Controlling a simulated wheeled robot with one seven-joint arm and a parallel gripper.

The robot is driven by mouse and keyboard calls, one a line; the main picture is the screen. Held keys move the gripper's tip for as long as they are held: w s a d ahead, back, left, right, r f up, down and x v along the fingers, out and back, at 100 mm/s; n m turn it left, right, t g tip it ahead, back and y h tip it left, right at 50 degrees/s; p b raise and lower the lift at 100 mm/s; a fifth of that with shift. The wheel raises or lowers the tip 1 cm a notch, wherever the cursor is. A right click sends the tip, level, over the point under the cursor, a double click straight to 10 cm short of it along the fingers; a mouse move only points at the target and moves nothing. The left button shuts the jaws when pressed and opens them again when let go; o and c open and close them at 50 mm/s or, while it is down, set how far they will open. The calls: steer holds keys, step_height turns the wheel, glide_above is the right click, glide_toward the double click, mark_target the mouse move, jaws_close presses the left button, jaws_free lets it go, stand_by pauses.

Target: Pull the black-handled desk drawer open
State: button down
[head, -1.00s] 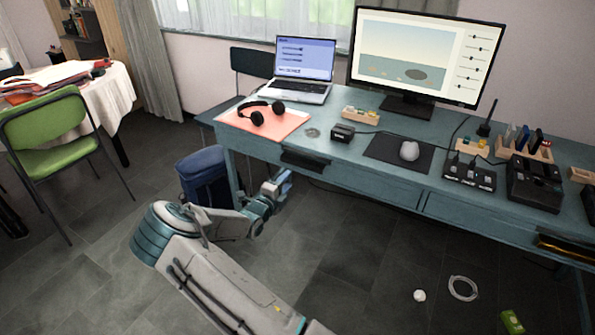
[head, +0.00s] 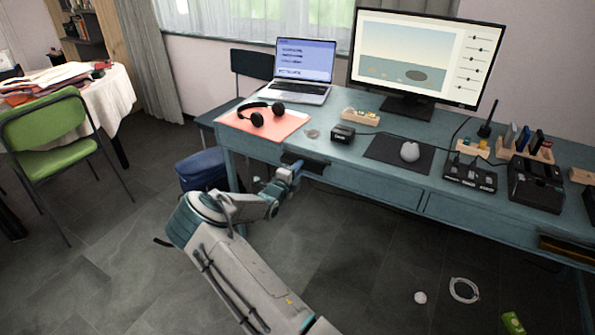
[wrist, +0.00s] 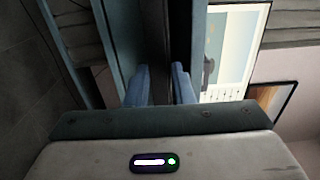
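The teal desk (head: 340,150) has a black handle (head: 314,165) on the front of its left part, just below the top edge. The drawer there looks shut. My gripper (head: 291,171) is at the handle's left end in the head view and hides part of it. In the wrist view its two blue fingers (wrist: 160,85) stand apart, with a dark strip between and beyond them. I cannot tell whether that strip is the handle or whether the fingers touch it.
On the desk stand a laptop (head: 302,72), headphones (head: 256,118), a monitor (head: 420,55) and a black box (head: 342,133). The floor in front is mostly clear.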

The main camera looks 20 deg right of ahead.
steer(key=p+v, duration=0.9)
steer(key=v, duration=1.9)
steer(key=shift+s+f+p, duration=0.25)
steer(key=shift+f+p, duration=0.1)
steer(key=shift+d, duration=0.1)
steer(key=c, duration=1.3)
jaws_free()
steer(key=shift+w+r, duration=0.1)
steer(key=b+v, duration=0.1)
steer(key=v, duration=1.2)
steer(key=shift+s+a, duration=0.25)
steer(key=shift+a, duration=0.05)
